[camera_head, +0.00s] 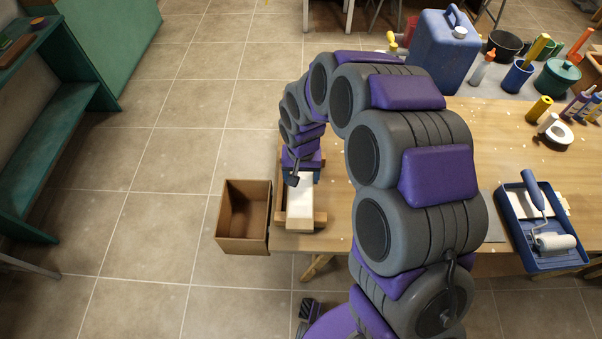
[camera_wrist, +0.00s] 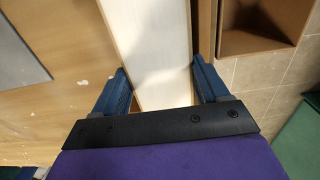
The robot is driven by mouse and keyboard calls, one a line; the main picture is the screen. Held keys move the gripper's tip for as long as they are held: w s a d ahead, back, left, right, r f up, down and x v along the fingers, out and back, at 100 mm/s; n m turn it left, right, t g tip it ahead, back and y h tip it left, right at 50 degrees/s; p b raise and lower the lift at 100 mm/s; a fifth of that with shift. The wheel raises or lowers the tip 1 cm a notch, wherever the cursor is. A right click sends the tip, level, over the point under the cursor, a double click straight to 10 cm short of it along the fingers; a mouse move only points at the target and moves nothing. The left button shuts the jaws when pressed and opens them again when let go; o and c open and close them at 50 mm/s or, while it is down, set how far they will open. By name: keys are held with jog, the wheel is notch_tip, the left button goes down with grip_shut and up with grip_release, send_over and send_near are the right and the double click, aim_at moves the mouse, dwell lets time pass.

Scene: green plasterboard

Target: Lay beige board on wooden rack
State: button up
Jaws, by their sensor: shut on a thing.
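The beige board (camera_head: 300,205) is a long pale strip at the left end of the wooden table. It also runs up the middle of the wrist view (camera_wrist: 157,55). My gripper (camera_head: 301,172) is at the board's far end in the head view. In the wrist view its blue fingers (camera_wrist: 163,85) stand on either side of the board and are shut on it. The wooden rack (camera_head: 320,217) shows under and around the board, with wood on both sides of it. I cannot tell whether the board rests on the rack or hangs just above it.
An open brown box (camera_head: 244,217) stands left of the rack, close beside it.

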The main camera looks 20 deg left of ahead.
jog(key=shift+f, duration=0.45)
jog(key=o, duration=1.3)
jog(key=shift+c, duration=0.2)
jog(key=shift+r, duration=0.15)
notch_tip(320, 180, up, 17)
jog(key=p, duration=0.3)
